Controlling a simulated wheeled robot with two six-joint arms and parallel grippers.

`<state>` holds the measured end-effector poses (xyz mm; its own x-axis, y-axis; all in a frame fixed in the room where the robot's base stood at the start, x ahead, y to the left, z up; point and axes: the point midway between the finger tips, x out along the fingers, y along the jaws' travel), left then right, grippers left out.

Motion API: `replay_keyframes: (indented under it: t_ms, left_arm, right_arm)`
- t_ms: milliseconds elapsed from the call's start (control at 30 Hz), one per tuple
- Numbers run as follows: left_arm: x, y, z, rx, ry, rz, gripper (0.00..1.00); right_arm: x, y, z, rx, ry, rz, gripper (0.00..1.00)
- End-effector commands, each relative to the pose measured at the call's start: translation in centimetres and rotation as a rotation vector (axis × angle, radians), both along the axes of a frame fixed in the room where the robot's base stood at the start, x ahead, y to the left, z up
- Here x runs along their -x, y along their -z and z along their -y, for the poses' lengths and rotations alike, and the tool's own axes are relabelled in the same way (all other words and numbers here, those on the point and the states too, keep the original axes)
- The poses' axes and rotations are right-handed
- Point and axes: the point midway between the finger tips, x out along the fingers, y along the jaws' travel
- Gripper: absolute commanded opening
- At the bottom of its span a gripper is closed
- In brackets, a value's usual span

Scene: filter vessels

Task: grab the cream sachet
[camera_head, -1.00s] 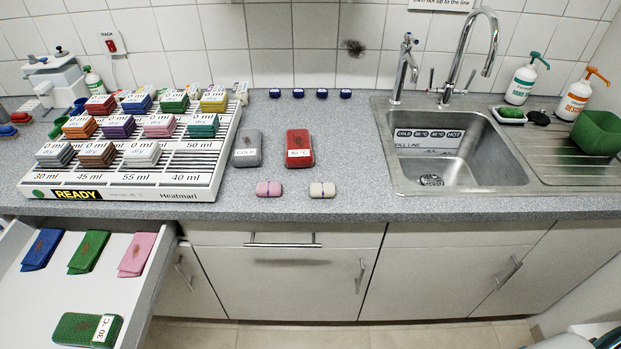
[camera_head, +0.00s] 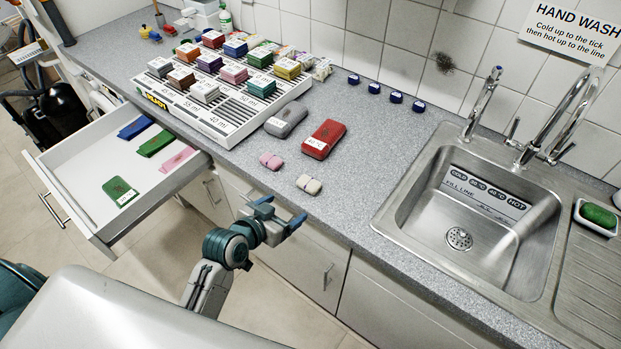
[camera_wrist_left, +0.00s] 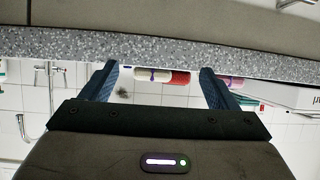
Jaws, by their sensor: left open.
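The cream sachet (camera_head: 309,184) lies flat near the front edge of the counter, right of a pink sachet (camera_head: 271,161). My left gripper (camera_head: 282,211) is open and empty in front of the counter edge, in front of and slightly left of the cream sachet and apart from it. The left wrist view, which appears upside down, shows both fingers with a pale sachet (camera_wrist_left: 145,74) beyond and between them, probably the cream one. My right gripper is not visible.
A red case (camera_head: 324,139) and a grey case (camera_head: 286,121) lie behind the sachets. A white rack (camera_head: 207,123) of coloured packs stands to the left. An open drawer (camera_head: 100,215) juts out at left. The sink (camera_head: 470,215) is right; the counter between is clear.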

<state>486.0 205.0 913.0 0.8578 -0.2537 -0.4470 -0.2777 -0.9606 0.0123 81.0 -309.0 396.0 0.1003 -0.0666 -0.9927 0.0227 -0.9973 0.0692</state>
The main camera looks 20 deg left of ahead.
Motion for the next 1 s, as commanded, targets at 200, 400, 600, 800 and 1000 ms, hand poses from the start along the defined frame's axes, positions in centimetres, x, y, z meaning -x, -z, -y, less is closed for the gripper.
replay_keyframes:
  t_ms: [200, 400, 600, 800, 1000]
  left_arm:
    - [-0.3, -4.7, 1.0, 0.006, 0.030, 0.069, 0.82]
    - [-3.1, -3.8, 1.9, 0.008, 0.031, 0.072, 0.82]
    - [-4.7, -2.9, 2.4, 0.006, 0.032, 0.071, 0.82]
    - [-6.5, -2.7, 3.1, 0.007, 0.031, 0.070, 0.82]
    - [-8.7, -1.5, 3.8, 0.007, 0.031, 0.070, 0.82]
  right_arm:
    - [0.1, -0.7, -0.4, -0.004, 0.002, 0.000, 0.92]
    - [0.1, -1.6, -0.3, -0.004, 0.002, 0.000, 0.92]
    - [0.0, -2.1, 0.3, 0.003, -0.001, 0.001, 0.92]
    - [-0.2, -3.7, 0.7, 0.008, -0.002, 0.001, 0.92]
    - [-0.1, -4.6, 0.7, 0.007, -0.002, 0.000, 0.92]
